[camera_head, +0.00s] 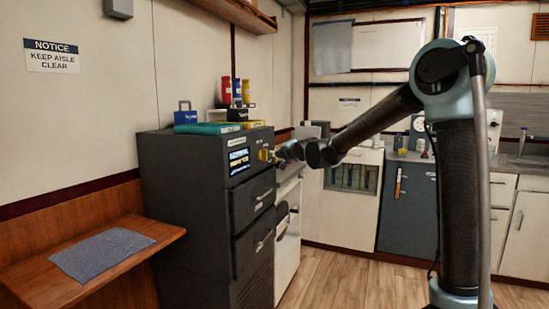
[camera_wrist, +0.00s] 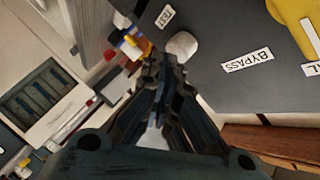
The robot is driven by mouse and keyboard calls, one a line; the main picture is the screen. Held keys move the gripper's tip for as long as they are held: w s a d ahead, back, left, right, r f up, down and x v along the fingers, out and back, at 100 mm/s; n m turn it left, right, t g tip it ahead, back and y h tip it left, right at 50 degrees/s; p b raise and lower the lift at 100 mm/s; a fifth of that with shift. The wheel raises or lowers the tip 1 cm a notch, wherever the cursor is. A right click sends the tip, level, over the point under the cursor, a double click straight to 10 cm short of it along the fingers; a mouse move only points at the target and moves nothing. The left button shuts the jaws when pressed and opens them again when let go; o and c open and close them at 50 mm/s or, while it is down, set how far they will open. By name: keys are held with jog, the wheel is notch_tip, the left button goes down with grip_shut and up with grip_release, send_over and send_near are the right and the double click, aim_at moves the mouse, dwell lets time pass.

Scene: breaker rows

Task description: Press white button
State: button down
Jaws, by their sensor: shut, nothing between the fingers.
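The white button (camera_wrist: 182,45) is a rounded white knob on the dark grey panel (camera_wrist: 235,90) in the wrist view. A tag reading TEST (camera_wrist: 165,16) is beside it. My gripper (camera_wrist: 160,62) is shut and empty, with its tips just beside the button in the picture. I cannot tell whether they touch it. In the head view my gripper (camera_head: 280,155) is at the front of the dark grey cabinet (camera_head: 205,195), right of a yellow part (camera_head: 264,155). I cannot make out the white button there.
A BYPASS label (camera_wrist: 247,61) and a large yellow part (camera_wrist: 295,20) are on the same panel. A lit display (camera_head: 239,160) and drawer handles are on the cabinet front. Bottles (camera_head: 237,91) and a blue box (camera_head: 186,116) stand on top. The wooden floor (camera_head: 335,273) is clear.

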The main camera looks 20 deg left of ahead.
jog(key=shift+w+a, duration=0.1)
jog(key=shift+a, duration=0.75)
dwell(0.8)
jog(key=shift+d, duration=1.35)
jog(key=shift+s+d, duration=0.2)
jog(key=shift+d, duration=1.05)
jog(key=shift+s+d, duration=0.15)
jog(key=shift+d, duration=1.1)
